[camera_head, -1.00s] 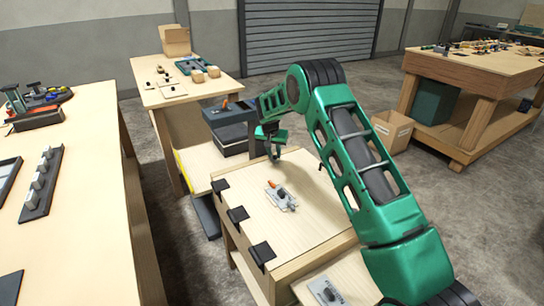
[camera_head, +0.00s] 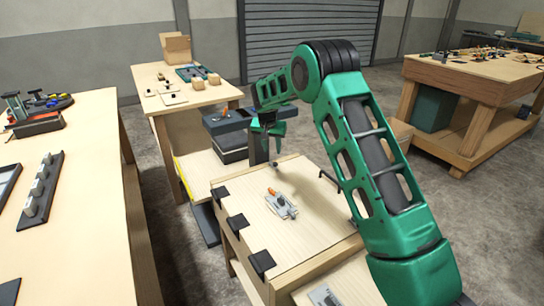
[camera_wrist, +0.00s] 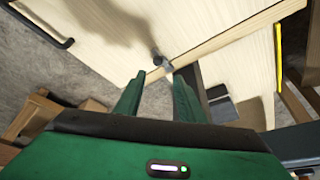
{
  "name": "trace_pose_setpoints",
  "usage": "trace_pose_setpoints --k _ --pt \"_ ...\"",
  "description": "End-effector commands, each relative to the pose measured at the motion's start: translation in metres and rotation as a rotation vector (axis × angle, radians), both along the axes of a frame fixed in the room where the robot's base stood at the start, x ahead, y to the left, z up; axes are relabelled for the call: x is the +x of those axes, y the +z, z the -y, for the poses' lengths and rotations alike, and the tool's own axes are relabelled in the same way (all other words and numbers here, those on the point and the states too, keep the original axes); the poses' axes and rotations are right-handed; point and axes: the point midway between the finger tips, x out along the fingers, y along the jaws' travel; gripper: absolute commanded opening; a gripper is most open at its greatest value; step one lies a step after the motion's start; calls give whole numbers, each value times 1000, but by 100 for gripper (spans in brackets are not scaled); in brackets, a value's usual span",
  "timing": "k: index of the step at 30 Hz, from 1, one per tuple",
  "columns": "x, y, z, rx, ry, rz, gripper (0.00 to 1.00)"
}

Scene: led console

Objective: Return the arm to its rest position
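My arm is green with black joints and reaches over the wooden console (camera_head: 310,225) in the head view. My gripper (camera_head: 272,140) hangs above the console's far edge. In the wrist view its two green fingers (camera_wrist: 157,88) stand apart with nothing seen between them. A small grey knob (camera_wrist: 162,60) is at the edge of the pale board beyond the fingertips. A toggle device with an orange tip (camera_head: 282,206) lies on the console top, clear of the gripper. The arm's upper link hides part of the console's right side.
A long table (camera_head: 80,230) stands at the left, with a row of switches (camera_head: 40,190). A smaller table (camera_head: 195,97) and a dark box (camera_head: 228,122) are behind the console. A workbench (camera_head: 480,75) stands at the right. Grey floor lies between.

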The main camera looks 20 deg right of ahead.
Motion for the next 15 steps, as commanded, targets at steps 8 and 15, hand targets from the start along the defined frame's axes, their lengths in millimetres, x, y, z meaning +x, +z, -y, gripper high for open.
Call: trace_pose_setpoints --k 8,15 --pt "-5 13 -3 0 0 0 36" --pt "-5 13 -3 0 0 0 36"
